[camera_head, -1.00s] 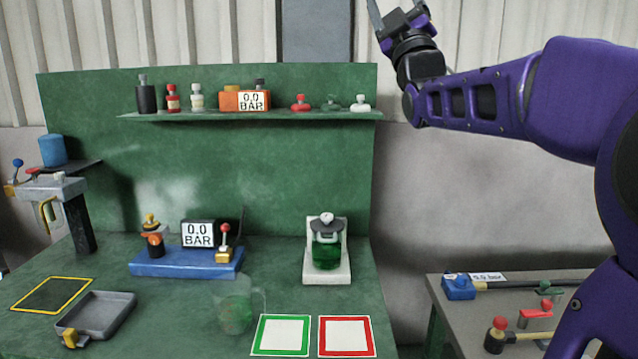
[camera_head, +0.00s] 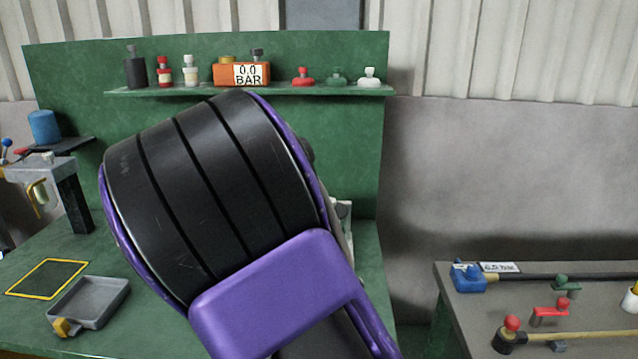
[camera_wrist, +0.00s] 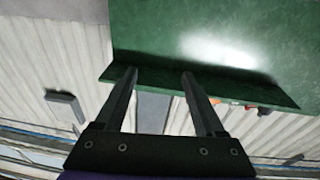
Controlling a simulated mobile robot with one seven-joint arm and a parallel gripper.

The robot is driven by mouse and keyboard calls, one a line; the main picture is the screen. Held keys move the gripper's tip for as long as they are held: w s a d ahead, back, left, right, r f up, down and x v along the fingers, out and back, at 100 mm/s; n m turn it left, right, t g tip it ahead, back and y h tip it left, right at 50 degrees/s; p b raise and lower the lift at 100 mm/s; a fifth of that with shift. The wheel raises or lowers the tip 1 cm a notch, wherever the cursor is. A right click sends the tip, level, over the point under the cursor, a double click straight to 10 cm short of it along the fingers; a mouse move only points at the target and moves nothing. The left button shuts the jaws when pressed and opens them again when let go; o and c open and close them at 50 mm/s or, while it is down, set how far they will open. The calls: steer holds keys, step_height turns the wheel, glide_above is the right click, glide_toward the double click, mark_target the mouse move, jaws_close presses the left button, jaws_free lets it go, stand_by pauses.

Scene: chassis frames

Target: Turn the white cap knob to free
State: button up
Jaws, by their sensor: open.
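A white-capped knob (camera_head: 369,77) stands at the right end of the green shelf, beside a green one and a red one. A white stand (camera_head: 343,210) on the bench is almost wholly hidden behind my arm; only a bit of its upper right shows. The green jar and top knob seen on it earlier are hidden now. I cannot tell which knob the task means. My gripper (camera_wrist: 159,73) shows only in the wrist view. Its two fingers are apart with nothing between them, in front of the green panel and shelf, touching nothing that I can see.
My arm covers the bench's middle. The shelf (camera_head: 150,93) holds several bottles and an orange gauge box (camera_head: 243,75). A grey tray (camera_head: 92,303) and a yellow-edged square (camera_head: 47,279) lie at left. A side table (camera_head: 480,320) with tools is at right; a gap separates it from the bench.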

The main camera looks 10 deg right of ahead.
step_height(320, 180, down, 7)
steer(key=s+d+m+g+h, duration=0.1)
steer(key=s+d+m+g, duration=0.1)
steer(key=d, duration=0.1)
steer(key=x, duration=1.7)
steer(key=shift+a+r+p, duration=0.15)
steer(key=shift+a+p, duration=0.05)
steer(key=shift+p, duration=0.15)
jaws_close()
